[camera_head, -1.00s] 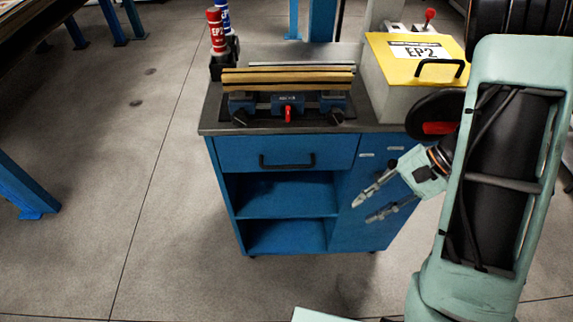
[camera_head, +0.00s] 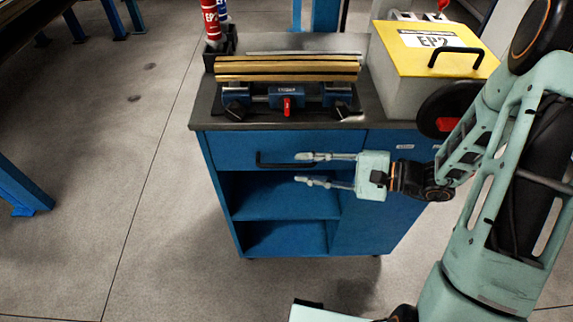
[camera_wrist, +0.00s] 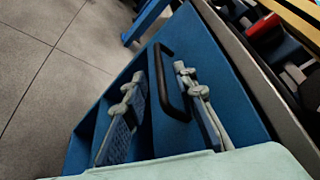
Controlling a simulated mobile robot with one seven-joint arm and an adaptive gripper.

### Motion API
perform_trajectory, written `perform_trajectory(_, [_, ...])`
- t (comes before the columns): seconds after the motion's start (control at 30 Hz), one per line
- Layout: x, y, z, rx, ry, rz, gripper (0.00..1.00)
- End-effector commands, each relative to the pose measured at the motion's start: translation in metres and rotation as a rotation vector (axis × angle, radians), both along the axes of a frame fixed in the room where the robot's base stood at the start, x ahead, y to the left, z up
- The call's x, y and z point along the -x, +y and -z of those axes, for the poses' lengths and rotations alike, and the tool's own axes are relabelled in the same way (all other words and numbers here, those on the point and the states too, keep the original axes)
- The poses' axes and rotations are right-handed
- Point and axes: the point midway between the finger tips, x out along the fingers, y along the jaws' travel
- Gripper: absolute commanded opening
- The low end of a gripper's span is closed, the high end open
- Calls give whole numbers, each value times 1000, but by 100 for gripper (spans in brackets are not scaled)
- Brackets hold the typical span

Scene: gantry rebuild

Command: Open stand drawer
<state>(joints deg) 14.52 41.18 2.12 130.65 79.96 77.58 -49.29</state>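The blue stand (camera_head: 350,225) has a shut drawer (camera_head: 232,148) at its upper left, its front flush under the dark top. A black bar handle (camera_head: 262,160) crosses the drawer front; its right part is hidden behind my gripper. My gripper (camera_head: 299,169) is open and empty in front of the drawer, fingers pointing left in the head view, one above the other. In the wrist view the handle (camera_wrist: 166,85) shows between the two spread fingers (camera_wrist: 159,73). I cannot tell how far the fingertips are from it.
A blue vise (camera_head: 290,96) stands on the stand's top (camera_head: 215,122). A yellow-lidded box (camera_head: 440,45) marked EP2 is at the right, with a dark round part near my arm. Red and blue bottles (camera_head: 211,22) stand at the back left. Open shelves lie below the drawer; the floor (camera_head: 130,200) left is clear.

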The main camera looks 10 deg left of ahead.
Motion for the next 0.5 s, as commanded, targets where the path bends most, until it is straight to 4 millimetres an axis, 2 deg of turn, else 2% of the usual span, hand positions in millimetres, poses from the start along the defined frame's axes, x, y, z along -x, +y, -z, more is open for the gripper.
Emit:
perform_trajectory(0.03, [0, 11, 3, 0, 2, -5, 26])
perform_trajectory(0.2, [-3, 36, 9, 2, 2, -2, 26])
perform_trajectory(0.33, [-4, 48, 11, 1, 0, -1, 26])
perform_trajectory(0.5, [-4, 53, 12, 2, 0, -1, 26])
